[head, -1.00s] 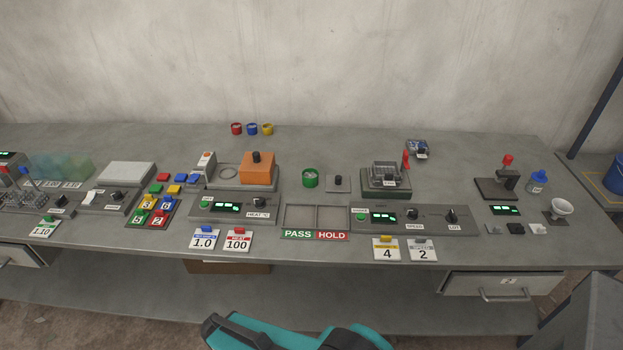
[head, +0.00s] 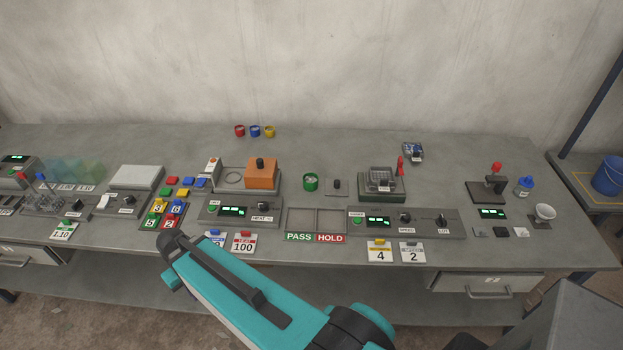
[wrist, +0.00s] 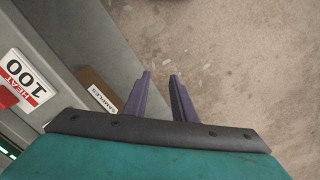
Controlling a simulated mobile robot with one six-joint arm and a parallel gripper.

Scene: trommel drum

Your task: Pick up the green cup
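The green cup (head: 310,182) stands upright on the grey bench, near its middle, behind the PASS and HOLD trays. It is small and round, with something pale showing inside its rim. My arm reaches up from the bottom of the head view, and my gripper is not visible there. In the wrist view my gripper (wrist: 160,88) shows two purple fingers spread apart with nothing between them. It is over the floor in front of the bench edge, away from the cup. The cup is not in the wrist view.
An orange block (head: 262,178) on a heater stands left of the cup. A small dark knob (head: 337,186) and a machine with a red lever (head: 382,183) stand to its right. Red, blue and yellow cups (head: 255,131) stand behind. A SAMPLES box (wrist: 98,88) shows below the bench.

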